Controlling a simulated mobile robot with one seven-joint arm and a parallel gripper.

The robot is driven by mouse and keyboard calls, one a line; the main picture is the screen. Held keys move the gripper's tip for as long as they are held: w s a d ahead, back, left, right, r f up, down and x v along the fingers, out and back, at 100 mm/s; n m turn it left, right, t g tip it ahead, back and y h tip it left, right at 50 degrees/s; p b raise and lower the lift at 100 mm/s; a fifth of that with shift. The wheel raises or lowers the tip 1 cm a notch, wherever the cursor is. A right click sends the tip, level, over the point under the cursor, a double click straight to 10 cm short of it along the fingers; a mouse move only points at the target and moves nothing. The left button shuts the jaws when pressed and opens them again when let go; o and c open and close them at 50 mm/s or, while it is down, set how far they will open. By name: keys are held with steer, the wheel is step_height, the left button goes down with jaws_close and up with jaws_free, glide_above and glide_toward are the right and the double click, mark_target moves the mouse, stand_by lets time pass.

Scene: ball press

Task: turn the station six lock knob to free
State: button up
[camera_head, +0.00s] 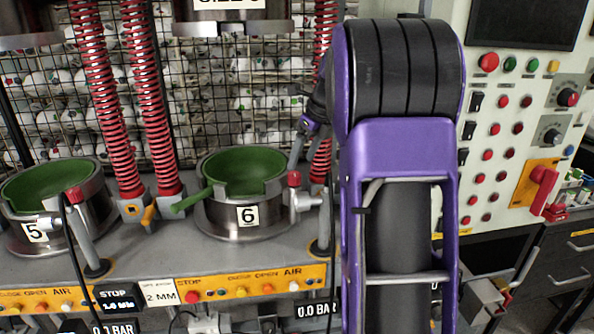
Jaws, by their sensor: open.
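Station six is a round steel cup (238,220) with a green bowl (243,172) in it and a "6" label on its front. A red-topped lever (294,180) and a short steel cylinder (305,201) stand at its right side. A small orange knob (148,214) sits on the grey blocks left of the cup. I cannot tell which part is the lock knob, or read its setting. My gripper (296,152) is partly visible behind my purple arm, above the cup's right rim near the red-topped lever. It is open and seems empty; contact cannot be made out.
Station five (38,235), with its own green bowl and red-topped lever, is at the left. Red springs (152,110) rise between the stations. A front strip (265,280) carries buttons. A control panel (510,120) stands at the right. My arm hides much of the centre right.

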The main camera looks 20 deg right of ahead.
mark_target(295, 174)
steer(key=x, duration=0.5)
steer(key=shift+w, duration=0.1)
jaws_close()
